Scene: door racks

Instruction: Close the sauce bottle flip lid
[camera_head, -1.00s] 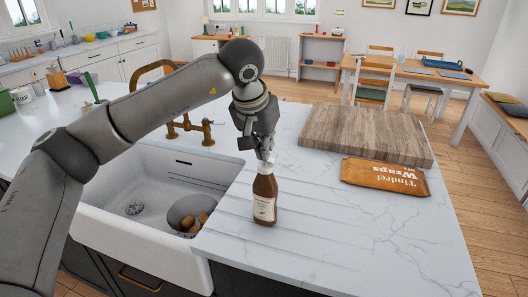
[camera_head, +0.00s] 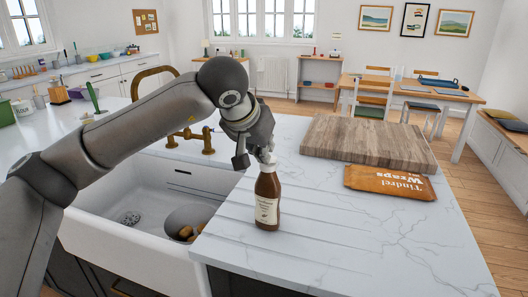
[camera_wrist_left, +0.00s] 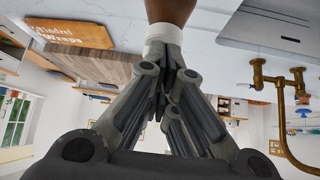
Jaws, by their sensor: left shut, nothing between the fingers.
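The brown sauce bottle (camera_head: 267,200) stands upright on the white marble counter, with a pale label and a white cap. My left gripper (camera_head: 267,157) is shut and empty, its fingertips at the bottle's cap from above. In the left wrist view the closed fingers (camera_wrist_left: 168,75) meet at the white cap (camera_wrist_left: 163,36), with the brown bottle (camera_wrist_left: 170,10) beyond it. The fingers cover much of the cap, so I cannot tell whether the flip lid is open or closed. My right gripper is not in view.
A wooden board (camera_head: 366,142) and an orange wraps packet (camera_head: 389,182) lie on the counter to the right. The white sink (camera_head: 120,245) with a bowl in it and a brass tap (camera_head: 193,138) are to the left. The counter (camera_head: 350,245) right of the bottle is clear.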

